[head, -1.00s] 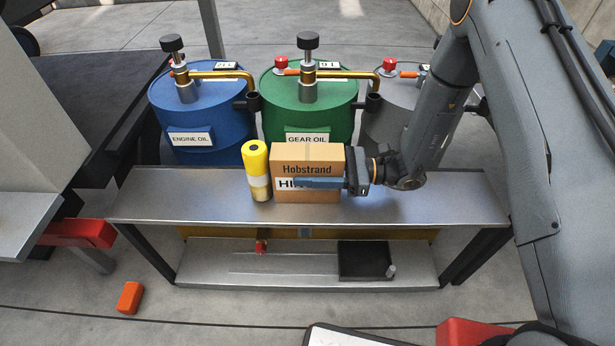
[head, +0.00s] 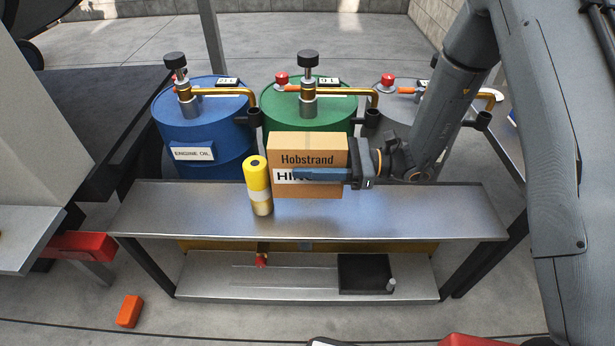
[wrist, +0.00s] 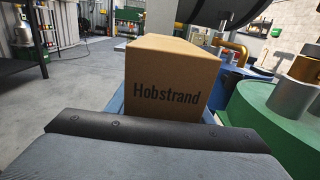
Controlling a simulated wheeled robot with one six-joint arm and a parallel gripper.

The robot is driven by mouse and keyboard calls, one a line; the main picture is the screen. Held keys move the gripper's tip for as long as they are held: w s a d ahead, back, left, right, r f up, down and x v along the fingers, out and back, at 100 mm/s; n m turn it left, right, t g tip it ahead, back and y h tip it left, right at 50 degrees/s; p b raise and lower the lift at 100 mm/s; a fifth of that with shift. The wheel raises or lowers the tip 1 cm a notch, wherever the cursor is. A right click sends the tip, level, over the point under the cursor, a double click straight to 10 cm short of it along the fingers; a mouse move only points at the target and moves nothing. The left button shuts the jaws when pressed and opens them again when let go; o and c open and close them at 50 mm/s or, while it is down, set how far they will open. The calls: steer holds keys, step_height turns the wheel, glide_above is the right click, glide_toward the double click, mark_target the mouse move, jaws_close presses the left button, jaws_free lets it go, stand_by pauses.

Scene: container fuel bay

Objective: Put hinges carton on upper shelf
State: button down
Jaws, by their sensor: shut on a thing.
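The hinges carton (head: 308,158) is a brown box marked "Hobstrand", with a white label whose visible letters begin "HIN". My gripper (head: 320,175) comes from the right and is shut on it, one blue finger lying across the label. The carton is held upright at the bench's steel top (head: 390,212); its lower edge looks slightly above the surface. In the wrist view the carton (wrist: 168,85) stands between the fingers, its far side hidden. No shelf named as upper is clear in view; the bench has a top and a lower shelf (head: 215,280).
Blue (head: 200,125), green (head: 335,122) and grey drums with brass taps stand behind the bench. A black tray (head: 365,275) sits on the lower shelf. The bench top is clear at left and right.

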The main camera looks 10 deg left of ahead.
step_height(320, 180, up, 19)
steer(key=p, duration=0.2)
steer(key=w+d+f+m+t, duration=0.3)
steer(key=d+f+t, duration=0.15)
steer(key=d, duration=0.45)
steer(key=w+d+f+m+t, duration=0.25)
steer(key=d+f, duration=0.25)
steer(key=d, duration=0.4)
steer(key=s+d+f+m+t+h, duration=0.1)
steer(key=d+f+m+t+h, duration=0.1)
steer(key=d+f+t, duration=0.45)
steer(key=s+d+f+m+t+h, duration=0.1)
steer(key=d+f+m, duration=0.15)
steer(key=d, duration=0.65)
steer(key=r+p, duration=0.2)
steer(key=p, duration=0.4)
steer(key=r+p, duration=0.2)
steer(key=p, duration=0.5)
steer(key=shift+a+r, duration=0.2)
steer(key=shift+r, duration=0.1)
steer(key=shift+a, duration=0.1)
